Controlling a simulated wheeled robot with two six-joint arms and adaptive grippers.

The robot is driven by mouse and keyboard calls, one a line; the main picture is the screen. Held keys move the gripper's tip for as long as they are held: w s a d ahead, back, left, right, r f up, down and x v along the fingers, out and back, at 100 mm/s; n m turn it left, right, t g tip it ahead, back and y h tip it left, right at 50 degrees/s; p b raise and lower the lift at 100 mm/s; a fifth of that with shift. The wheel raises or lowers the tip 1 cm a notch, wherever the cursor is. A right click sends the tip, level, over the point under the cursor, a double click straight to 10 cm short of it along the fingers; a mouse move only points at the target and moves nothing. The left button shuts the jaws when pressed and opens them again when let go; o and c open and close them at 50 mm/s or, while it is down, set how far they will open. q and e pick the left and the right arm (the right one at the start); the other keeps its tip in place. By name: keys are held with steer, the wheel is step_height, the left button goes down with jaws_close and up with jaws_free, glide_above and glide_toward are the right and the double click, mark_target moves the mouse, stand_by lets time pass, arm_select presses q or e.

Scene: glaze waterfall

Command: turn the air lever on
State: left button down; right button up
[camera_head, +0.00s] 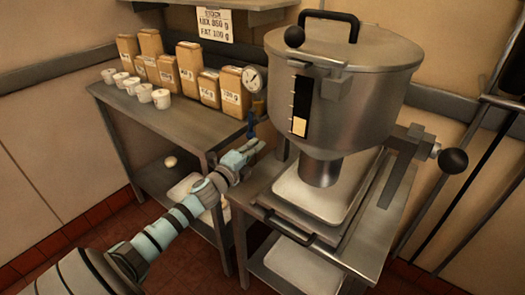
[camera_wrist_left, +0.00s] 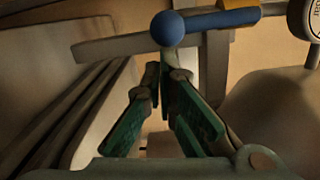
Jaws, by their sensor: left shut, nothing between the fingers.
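The air lever (camera_head: 250,116) is a small blue part below the round gauge, between the shelf table and the steel machine. In the left wrist view a blue bar with a round blue ball end (camera_wrist_left: 168,28) lies across the top, just beyond the fingertips. My left gripper (camera_head: 257,146) is just below the lever in the head view. In the left wrist view my left gripper (camera_wrist_left: 166,76) has green-padded fingers with nothing between them. It is shut and empty; I cannot tell whether the tips touch the lever. My right gripper is out of view.
A pressure gauge (camera_head: 254,79) sits above the lever. The steel hopper (camera_head: 345,75) stands close on the right, over a tray (camera_head: 318,198). The shelf table (camera_head: 190,112) on the left holds paper bags (camera_head: 188,70) and small cups.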

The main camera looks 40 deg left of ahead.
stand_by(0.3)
arm_select(q)
steer(key=s+d+b, duration=0.2)
steer(key=s+d, duration=0.3)
steer(key=s, duration=0.5)
steer(key=shift+s+f, duration=0.15)
steer(key=shift+s, duration=0.1)
steer(key=shift+d, duration=0.1)
